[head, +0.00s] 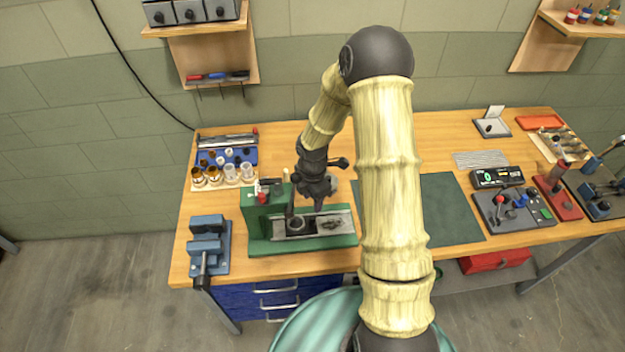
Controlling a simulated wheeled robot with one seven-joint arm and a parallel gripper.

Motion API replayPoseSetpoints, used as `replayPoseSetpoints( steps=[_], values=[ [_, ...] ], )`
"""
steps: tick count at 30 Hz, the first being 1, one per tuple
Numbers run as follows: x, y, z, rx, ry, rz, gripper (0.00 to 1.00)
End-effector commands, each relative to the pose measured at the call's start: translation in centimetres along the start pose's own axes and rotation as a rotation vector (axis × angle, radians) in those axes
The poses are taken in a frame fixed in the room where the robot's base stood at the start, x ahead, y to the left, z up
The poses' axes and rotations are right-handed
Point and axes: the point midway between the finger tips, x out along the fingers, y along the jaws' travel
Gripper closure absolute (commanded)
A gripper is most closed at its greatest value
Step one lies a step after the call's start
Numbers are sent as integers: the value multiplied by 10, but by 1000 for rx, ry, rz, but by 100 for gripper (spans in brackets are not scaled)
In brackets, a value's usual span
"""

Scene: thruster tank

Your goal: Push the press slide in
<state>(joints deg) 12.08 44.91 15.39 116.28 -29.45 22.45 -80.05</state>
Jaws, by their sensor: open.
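A green press (257,222) stands on the left part of the workbench, with an upright green block at its left end and a red knob on it. A grey metal slide (338,222) lies in the channel of its base, with a dark round part at the left. My gripper (304,209) is dark, points down over the press and is open, with its fingertips close above the slide channel. I cannot tell whether a finger touches the slide. My gripper and wrist hide part of the press behind them.
A blue vise (208,245) stands left of the press at the bench's front. A tray of vials (225,160) is behind it. A dark green mat (450,208) lies right of the press, partly behind my arm. A control box (512,208) and red stand (558,195) are further right.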

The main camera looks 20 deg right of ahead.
Motion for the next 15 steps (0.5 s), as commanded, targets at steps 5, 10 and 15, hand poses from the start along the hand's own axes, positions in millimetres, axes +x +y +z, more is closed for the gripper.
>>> replayPoseSetpoints(
  steps=[5, 10, 15],
  values=[
    [-35, 1, 1, 3, -2, 6, 59],
    [-66, 1, 1, 2, -2, 6, 59],
    [-84, 1, 1, 1, -1, 3, 59]
  ],
)
